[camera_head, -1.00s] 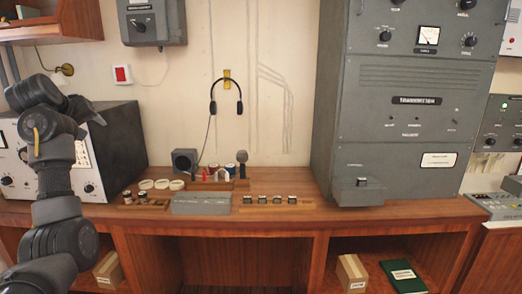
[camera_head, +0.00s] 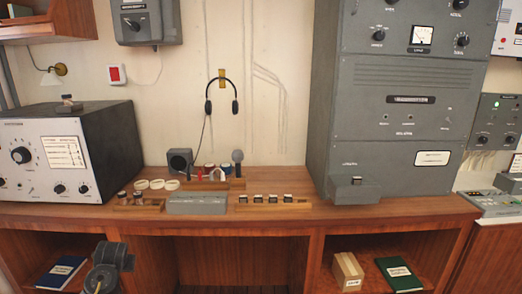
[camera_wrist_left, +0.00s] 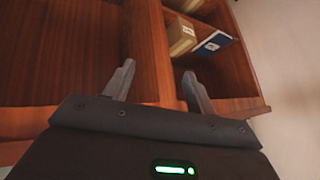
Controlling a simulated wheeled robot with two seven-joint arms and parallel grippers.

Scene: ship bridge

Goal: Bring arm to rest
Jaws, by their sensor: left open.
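My left arm (camera_head: 106,270) shows only as a dark grey link at the bottom left of the head view, low in front of the desk. My left gripper is outside the head view. In the left wrist view my left gripper (camera_wrist_left: 158,85) has its two fingers wide apart with nothing between them. Beyond the fingers lie the wooden shelves under the desk. My right gripper is in neither view.
The wooden desk (camera_head: 400,210) carries a grey radio set (camera_head: 75,155), a tall transmitter cabinet (camera_head: 400,100), a grey box (camera_head: 197,203) and a wooden rack (camera_head: 273,203). The shelves below hold a cardboard box (camera_head: 347,272), a green book (camera_head: 398,275) and a blue book (camera_head: 62,272).

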